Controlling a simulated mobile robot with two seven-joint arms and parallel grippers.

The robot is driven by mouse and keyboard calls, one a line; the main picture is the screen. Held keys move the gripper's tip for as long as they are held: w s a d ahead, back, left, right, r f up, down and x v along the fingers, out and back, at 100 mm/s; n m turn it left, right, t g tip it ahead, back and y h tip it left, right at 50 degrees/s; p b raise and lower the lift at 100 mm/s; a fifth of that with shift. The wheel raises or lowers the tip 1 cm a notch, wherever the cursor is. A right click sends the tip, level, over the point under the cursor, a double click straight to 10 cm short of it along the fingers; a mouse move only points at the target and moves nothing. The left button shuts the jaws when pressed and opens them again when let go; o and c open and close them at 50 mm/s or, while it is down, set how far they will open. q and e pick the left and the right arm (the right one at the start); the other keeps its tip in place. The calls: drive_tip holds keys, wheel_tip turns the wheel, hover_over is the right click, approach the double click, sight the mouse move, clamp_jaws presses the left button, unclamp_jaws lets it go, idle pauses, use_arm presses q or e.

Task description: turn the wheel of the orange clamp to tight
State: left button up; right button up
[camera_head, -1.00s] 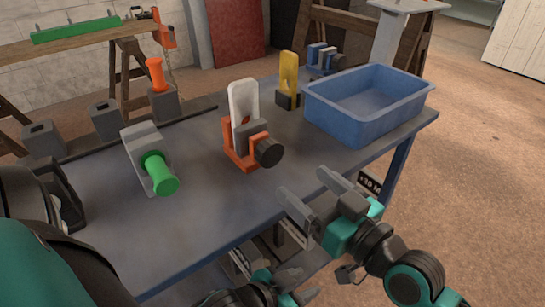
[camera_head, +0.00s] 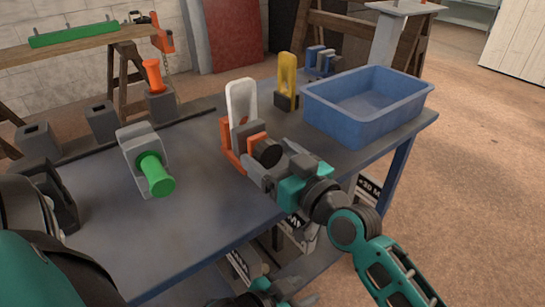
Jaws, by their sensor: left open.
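The orange clamp (camera_head: 228,148) stands on the blue-grey bench top, with a grey block and an upright white plate (camera_head: 241,103) in it. Its dark round wheel (camera_head: 266,153) faces the front right. My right gripper (camera_head: 272,159) reaches in from the lower right. Its fingers are open on either side of the wheel, one at its lower left and one at its upper right. I cannot tell if they touch it. My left gripper (camera_head: 297,293) is at the bottom edge, low in front of the bench, open, mostly cut off, and away from the clamp.
A grey block with a green handle (camera_head: 154,174) stands left of the clamp. A yellow piece (camera_head: 286,73) in a dark base stands behind it. A blue bin (camera_head: 347,119) is close on the right. An orange-handled piece (camera_head: 152,74) is at the back left.

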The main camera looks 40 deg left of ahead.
drive_tip(key=c, duration=1)
drive_tip(key=m, duration=0.2)
drive_tip(key=shift+m, duration=0.4)
drive_tip(key=shift+c, duration=0.2)
drive_tip(key=m, duration=0.3)
drive_tip(key=o, duration=1.1)
drive_tip(key=shift+c, duration=0.2)
drive_tip(key=p+v, duration=0.1)
drive_tip(key=v, duration=1.2)
